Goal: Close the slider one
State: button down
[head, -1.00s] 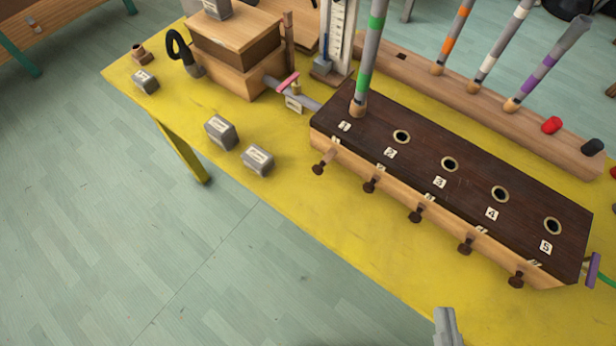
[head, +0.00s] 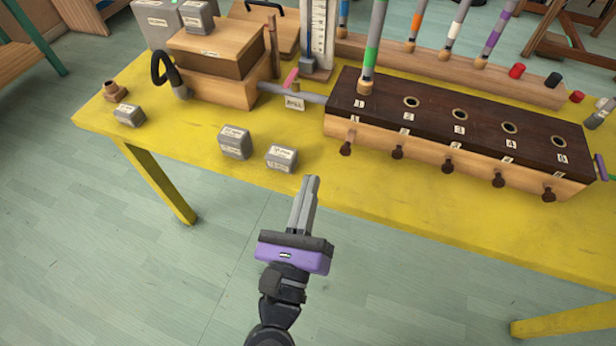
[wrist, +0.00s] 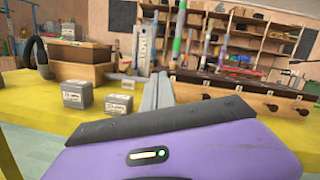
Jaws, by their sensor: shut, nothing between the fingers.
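Slider one is a dark knob (head: 346,149) on a light wooden rod, at the front left of the long box (head: 430,141) below the label 1. Its rod shows longer than those of the other sliders. A green-banded tube (head: 374,45) stands upright in hole 1 above it. My gripper (head: 312,180) is shut and empty, left of the knob, nearer to me and apart from it. In the wrist view the shut fingers (wrist: 158,90) point toward the table's things.
Two grey blocks, one to the left (head: 235,142) and one to the right (head: 281,158), lie on the yellow table (head: 250,181) beyond my gripper. Several other slider knobs line the box front to the right. A wooden bellows box (head: 223,68) stands at the back left.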

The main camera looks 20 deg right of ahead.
notch_tip(320, 180, down, 7)
jog(key=s+m+g, duration=0.2)
jog(key=m+g, duration=0.2)
jog(key=m, duration=0.1)
jog(key=h, duration=0.1)
send_near(345, 152)
jog(key=shift+m, duration=0.4)
jog(key=x, duration=0.7)
jog(key=shift+f+p, duration=0.25)
jog(key=shift+p, duration=0.15)
jog(key=x, duration=0.3)
jog(key=shift+w+d+r, duration=0.1)
jog(key=shift+w, duration=0.15)
jog(key=shift+r, duration=0.1)
jog(key=shift+d, duration=0.1)
